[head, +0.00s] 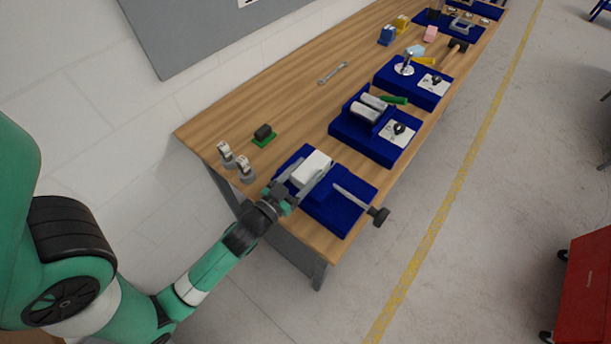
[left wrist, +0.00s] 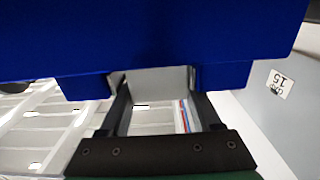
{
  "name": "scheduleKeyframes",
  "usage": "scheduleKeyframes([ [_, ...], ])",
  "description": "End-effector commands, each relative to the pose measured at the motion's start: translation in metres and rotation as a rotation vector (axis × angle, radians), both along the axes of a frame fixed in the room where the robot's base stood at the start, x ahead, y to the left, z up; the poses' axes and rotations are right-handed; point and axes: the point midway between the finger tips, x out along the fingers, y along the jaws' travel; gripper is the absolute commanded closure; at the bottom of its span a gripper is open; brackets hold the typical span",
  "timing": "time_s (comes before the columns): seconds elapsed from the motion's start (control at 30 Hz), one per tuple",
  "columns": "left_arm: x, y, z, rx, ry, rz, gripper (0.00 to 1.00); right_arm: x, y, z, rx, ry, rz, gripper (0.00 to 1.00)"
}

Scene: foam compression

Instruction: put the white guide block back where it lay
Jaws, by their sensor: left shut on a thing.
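The white guide block (head: 312,167) is at the near blue foam piece (head: 337,214), on its left part. My left gripper (head: 291,188) reaches in from the lower left and is shut on the block's near end. In the left wrist view, the block's pale face (left wrist: 158,80) sits between the two fingertips of my left gripper (left wrist: 157,84). The blue foam (left wrist: 150,35) fills the top of that view. I cannot tell whether the block's underside touches the foam. My right gripper is not in view.
A flat tool with a dark round knob (head: 380,216) lies right of the block, its knob past the foam's edge. Two metal clamps (head: 234,160) and a dark cylinder on a green base (head: 263,134) stand left. Another loaded blue foam (head: 343,127) lies behind.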

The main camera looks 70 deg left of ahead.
Motion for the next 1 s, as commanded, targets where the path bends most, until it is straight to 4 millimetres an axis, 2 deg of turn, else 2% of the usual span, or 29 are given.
scheduleKeyframes([
  [0.2,0.000,0.000,0.002,0.002,-0.003,0.000,1.00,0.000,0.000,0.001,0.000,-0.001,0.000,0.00],
  [0.37,0.000,0.000,-0.004,0.002,-0.003,0.000,1.00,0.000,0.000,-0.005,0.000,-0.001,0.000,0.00],
  [0.4,0.000,0.000,-0.002,0.001,-0.001,0.000,0.28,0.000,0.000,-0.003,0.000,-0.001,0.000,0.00],
  [0.53,0.000,0.000,-0.002,0.001,-0.001,0.000,0.05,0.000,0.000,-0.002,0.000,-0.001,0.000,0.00],
  [0.87,0.000,0.000,-0.001,0.001,-0.001,0.000,0.05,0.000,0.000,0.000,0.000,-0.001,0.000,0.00],
  [1.0,-0.017,-0.010,-0.007,0.000,0.001,-0.001,0.05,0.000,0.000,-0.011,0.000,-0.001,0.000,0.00],
])
